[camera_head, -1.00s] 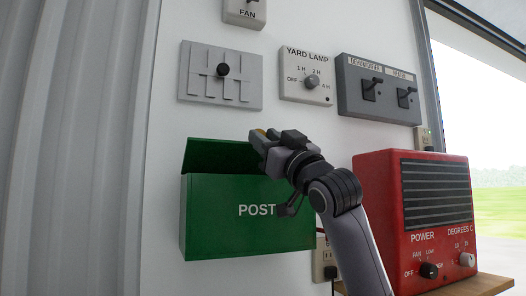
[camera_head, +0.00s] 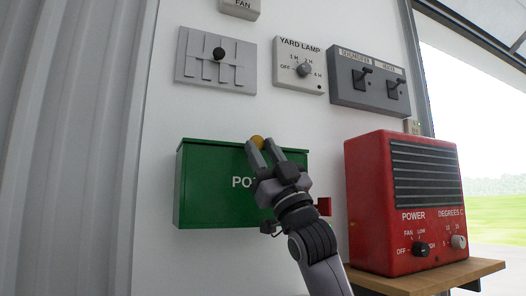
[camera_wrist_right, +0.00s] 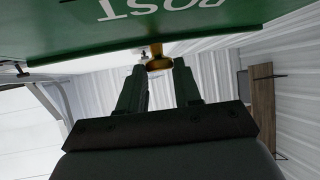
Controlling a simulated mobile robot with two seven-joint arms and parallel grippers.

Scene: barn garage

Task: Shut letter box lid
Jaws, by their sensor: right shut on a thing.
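The green letter box (camera_head: 208,190) marked POST hangs on the white wall, and the wrist view shows its front (camera_wrist_right: 60,35) upside down. Its lid (camera_head: 215,143) lies down flat along the top of the box, with no visible gap. A round brass knob (camera_head: 257,140) sits at the lid's front edge and also shows in the wrist view (camera_wrist_right: 158,64). My right gripper (camera_head: 263,149) reaches up in front of the box and is shut on the knob. The arm hides part of the lettering. My left gripper is out of view.
A red heater (camera_head: 370,200) stands on a wooden shelf (camera_head: 450,277) to the right of the box. Above are a grey slotted lever panel (camera_head: 195,68), a yard lamp dial (camera_head: 290,50) and a grey two-switch box (camera_head: 345,90). A small red part (camera_head: 324,206) shows at the box's right side.

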